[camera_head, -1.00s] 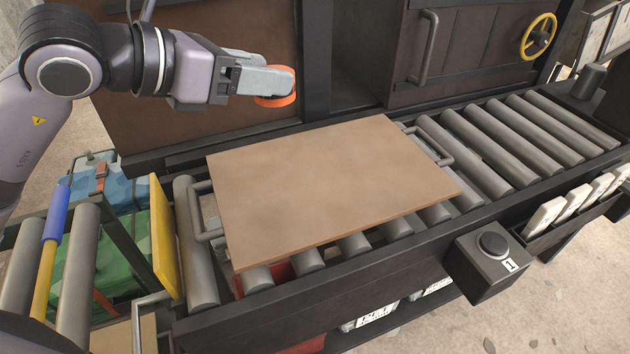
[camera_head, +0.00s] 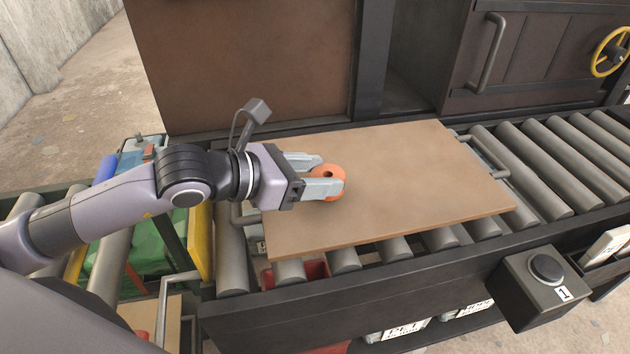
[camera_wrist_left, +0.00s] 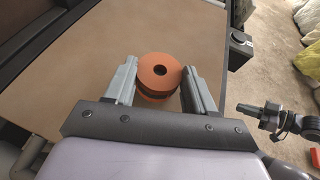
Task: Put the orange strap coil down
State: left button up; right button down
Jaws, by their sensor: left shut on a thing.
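The orange strap coil (camera_head: 329,181) is a short ring with a dark hole in its middle. My left gripper (camera_head: 322,180) is shut on it, with one grey finger on each side. In the left wrist view the coil (camera_wrist_left: 159,74) sits between the two fingertips, its round face toward the camera. The coil is over the left part of the tan board (camera_head: 420,180), which lies on the rollers. I cannot tell whether the coil touches the board. My right gripper is not seen in the head view.
Grey rollers (camera_head: 540,170) run to the right of the board. A control box (camera_head: 540,285) with a black button stands at the front right. A yellow plate (camera_head: 201,238) stands left of the board. Most of the board to the coil's right is bare.

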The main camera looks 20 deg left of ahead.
pick_arm(q)
jog(key=shift+f, duration=0.55)
jog(key=shift+f, duration=0.1)
jog(key=o, duration=0.7)
jog(key=shift+f+b, duration=0.15)
jog(key=shift+b, duration=0.15)
jog(key=o, duration=0.4)
